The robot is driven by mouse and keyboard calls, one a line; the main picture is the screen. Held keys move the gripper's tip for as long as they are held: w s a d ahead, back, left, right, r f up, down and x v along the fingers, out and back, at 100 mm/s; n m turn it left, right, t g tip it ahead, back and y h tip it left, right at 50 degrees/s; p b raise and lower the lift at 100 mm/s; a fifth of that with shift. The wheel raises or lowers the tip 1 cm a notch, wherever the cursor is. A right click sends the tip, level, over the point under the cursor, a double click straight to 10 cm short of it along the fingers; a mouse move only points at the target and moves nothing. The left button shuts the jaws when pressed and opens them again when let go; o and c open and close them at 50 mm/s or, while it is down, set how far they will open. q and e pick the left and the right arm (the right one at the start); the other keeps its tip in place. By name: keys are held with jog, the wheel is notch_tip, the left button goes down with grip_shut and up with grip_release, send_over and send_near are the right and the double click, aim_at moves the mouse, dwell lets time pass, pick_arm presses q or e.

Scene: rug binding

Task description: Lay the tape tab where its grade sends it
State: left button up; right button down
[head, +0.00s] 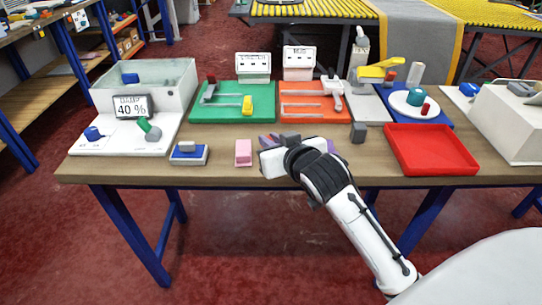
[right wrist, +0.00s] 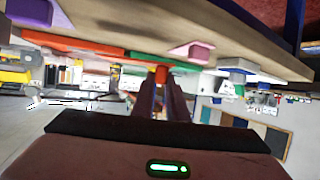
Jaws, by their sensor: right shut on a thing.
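My right gripper (head: 268,141) is above the front middle of the table, with its fingers pointing away from me. In the right wrist view its two dark fingers (right wrist: 161,92) are close together, with a small orange piece (right wrist: 161,74) at their tips. This seems to be the tape tab; the head view does not show it clearly. Behind the gripper lie a green mat (head: 265,110) and an orange mat (head: 313,117), each with tools on it. A white box with a printed face stands behind each mat, the left one (head: 253,65) and the right one (head: 299,60). My left gripper is out of view.
A pink block (head: 243,153) and a blue-and-white block (head: 188,152) stand left of the gripper. A dark grey block (head: 358,132) and an empty red tray (head: 432,170) are to its right. A clear tank (head: 165,85) and a "40 %" display (head: 131,107) are at left.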

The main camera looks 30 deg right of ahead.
jog(key=shift+f+b, duration=0.4)
jog(key=shift+f, duration=1.9)
jog(key=c, duration=1.7)
grip_release()
jog(key=shift+c, duration=0.2)
